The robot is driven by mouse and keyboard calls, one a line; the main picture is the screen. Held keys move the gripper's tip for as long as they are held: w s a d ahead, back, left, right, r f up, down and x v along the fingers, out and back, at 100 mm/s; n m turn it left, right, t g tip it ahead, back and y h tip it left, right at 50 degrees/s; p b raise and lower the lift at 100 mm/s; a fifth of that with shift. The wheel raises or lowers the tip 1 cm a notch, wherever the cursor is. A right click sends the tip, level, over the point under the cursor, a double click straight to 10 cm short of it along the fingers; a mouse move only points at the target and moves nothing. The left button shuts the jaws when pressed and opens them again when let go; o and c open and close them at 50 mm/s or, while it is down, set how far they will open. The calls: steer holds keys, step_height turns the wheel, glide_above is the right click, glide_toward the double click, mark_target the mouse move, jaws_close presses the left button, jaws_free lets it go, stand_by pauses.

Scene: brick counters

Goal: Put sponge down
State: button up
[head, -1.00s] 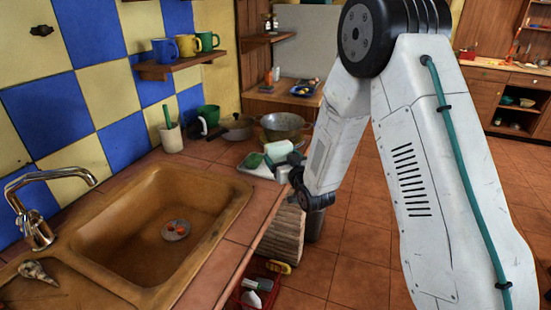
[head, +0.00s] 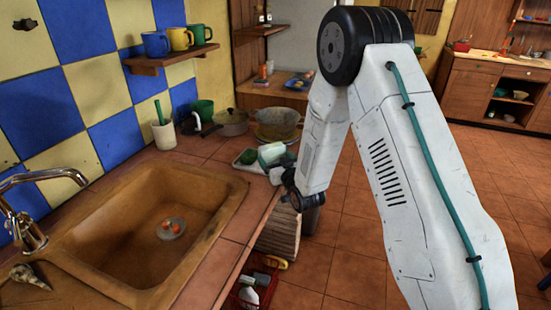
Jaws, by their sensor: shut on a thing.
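My gripper (head: 279,166) is small and partly hidden at the end of my arm, over the counter's right edge beyond the sink. It is shut on a pale green block (head: 271,153), which seems to be the sponge. The block is beside or just above a small light tray (head: 239,165); I cannot tell whether they touch. A darker green item (head: 248,157) lies on the tray. The fingers are too small to make out clearly.
The brown sink (head: 120,240) with a drain fills the near counter. A red crate (head: 250,290) is on the floor below. Tiled counter left of the tray is clear.

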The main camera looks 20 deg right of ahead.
steer(key=shift+a+f, duration=0.1)
steer(key=shift+f, duration=0.25)
steer(key=o, duration=1)
steer(key=shift+c, duration=0.2)
steer(key=shift+r, duration=0.2)
steer(key=s+d, duration=0.2)
steer(key=s, duration=1)
steer(key=s+d+r+g+h, duration=0.3)
steer(key=s+r+g, duration=0.45)
steer(key=r, duration=0.45)
steer(key=s+r+m+g, duration=0.1)
steer(key=s+r+g, duration=0.3)
steer(key=s, duration=1)
steer(key=s+r+g, duration=0.4)
steer(key=s+g, duration=0.1)
steer(key=s, duration=0.9)
steer(key=shift+a+r+m, duration=0.15)
steer(key=shift+r+m, duration=0.05)
steer(key=shift+m, duration=0.2)
